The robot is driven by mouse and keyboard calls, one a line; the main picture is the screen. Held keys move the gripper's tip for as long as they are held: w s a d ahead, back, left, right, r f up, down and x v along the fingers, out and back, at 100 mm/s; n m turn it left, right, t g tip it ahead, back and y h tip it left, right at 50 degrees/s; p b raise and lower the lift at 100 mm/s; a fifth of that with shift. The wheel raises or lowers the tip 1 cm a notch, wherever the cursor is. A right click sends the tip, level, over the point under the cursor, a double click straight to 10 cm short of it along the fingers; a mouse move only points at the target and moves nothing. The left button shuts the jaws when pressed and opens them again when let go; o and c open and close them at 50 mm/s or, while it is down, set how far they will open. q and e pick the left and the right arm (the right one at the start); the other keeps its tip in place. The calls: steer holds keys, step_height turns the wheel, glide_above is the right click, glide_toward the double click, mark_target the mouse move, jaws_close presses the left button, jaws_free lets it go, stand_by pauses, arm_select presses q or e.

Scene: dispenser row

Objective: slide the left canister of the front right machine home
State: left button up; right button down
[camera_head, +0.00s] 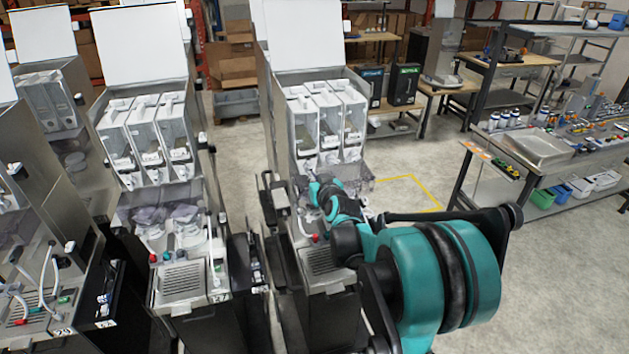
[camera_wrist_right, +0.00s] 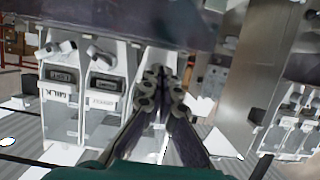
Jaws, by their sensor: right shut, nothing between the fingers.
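The front right machine (camera_head: 300,62) has its lid up and three pale canisters side by side. Its left canister (camera_head: 302,118) stands upright in the row; I cannot tell how far it sticks out. My right gripper (camera_head: 312,184) is below and in front of this canister, shut and empty. In the right wrist view, which looks upside down, the closed fingers (camera_wrist_right: 162,82) point at the left canister (camera_wrist_right: 152,56) and cover much of it. I cannot tell whether they touch. The other two canisters (camera_wrist_right: 107,85) show beside it with labels. My left gripper is not in view.
A second machine (camera_head: 140,35) with its lid open stands to the left, with a narrow gap between. Below the canisters are a drip tray (camera_head: 320,262) and hoses. A workbench (camera_head: 500,150) stands at the right, with clear floor (camera_head: 420,165) between.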

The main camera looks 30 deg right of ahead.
steer(key=shift+w+d, duration=0.25)
steer(key=shift+w, duration=0.85)
steer(key=shift+b, duration=0.3)
steer(key=shift+s+a, duration=0.95)
steer(key=shift+s, duration=2.95)
steer(key=s+a+f+n+g+y+b, duration=0.1)
steer(key=s+a+f+g+y+b, duration=0.1)
steer(key=s+a+f+b, duration=0.4)
steer(key=s+a+f+n+g+y+b, duration=0.1)
steer(key=s+a+f+b, duration=0.3)
steer(key=a+f+b, duration=0.4)
steer(key=s+a+f+g+b, duration=0.2)
steer(key=s+a+f+b, duration=0.1)
steer(key=s+f, duration=0.4)
steer(key=s+a+f+g+b, duration=0.2)
steer(key=s+f+b, duration=0.3)
steer(key=s+f, duration=0.3)
steer(key=shift+s+a+f+n+y+b, duration=0.15)
steer(key=shift+s+a+n+y+b, duration=0.25)
steer(key=shift+a, duration=0.5)
